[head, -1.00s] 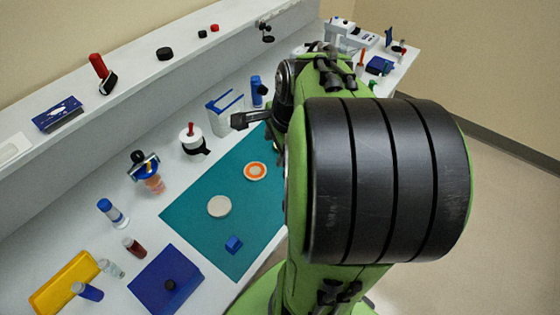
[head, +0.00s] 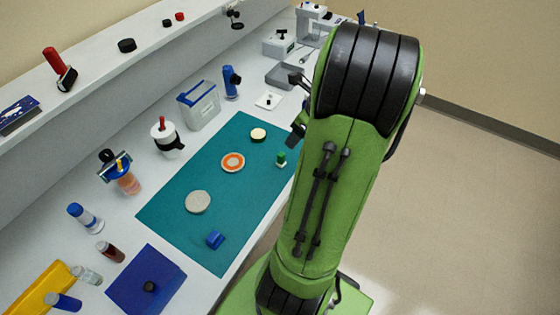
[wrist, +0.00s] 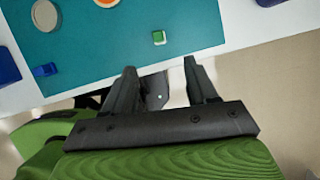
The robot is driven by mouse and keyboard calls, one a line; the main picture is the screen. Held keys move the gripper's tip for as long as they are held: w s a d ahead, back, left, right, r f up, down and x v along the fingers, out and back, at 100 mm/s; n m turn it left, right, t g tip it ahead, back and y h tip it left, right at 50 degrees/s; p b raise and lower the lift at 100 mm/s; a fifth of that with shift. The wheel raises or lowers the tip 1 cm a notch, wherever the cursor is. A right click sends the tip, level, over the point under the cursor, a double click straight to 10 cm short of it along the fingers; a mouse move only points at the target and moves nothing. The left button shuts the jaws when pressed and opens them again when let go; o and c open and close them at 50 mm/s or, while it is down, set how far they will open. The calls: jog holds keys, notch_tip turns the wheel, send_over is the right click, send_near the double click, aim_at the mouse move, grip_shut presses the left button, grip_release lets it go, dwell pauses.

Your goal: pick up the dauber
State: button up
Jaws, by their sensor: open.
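I cannot tell for certain which object is the dauber. A white pot with a red upright stick and a black band (head: 166,137) stands behind the teal mat. My gripper (wrist: 160,68) is open and empty in the wrist view, near the table's front edge. A small green block (wrist: 158,38) lies on the mat just beyond its fingertips. In the head view my arm mostly hides the gripper.
The teal mat (head: 185,225) also holds a grey disc (head: 197,202), an orange-ringed disc (head: 232,162), a cream disc (head: 258,135) and a blue block (head: 215,240). Blue-lidded container (head: 199,105), blue pad (head: 142,282) and yellow case (head: 38,292) surround it. Floor at right is clear.

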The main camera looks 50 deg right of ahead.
aim_at(282, 155)
jog(key=b+x, duration=0.4)
jog(key=x, duration=1.1)
jog(key=shift+f+b, duration=0.1)
jog(key=shift+b, duration=0.25)
jog(key=shift+a, duration=0.1)
grip_shut()
notch_tip(282, 155, up, 10)
jog(key=p, duration=0.3)
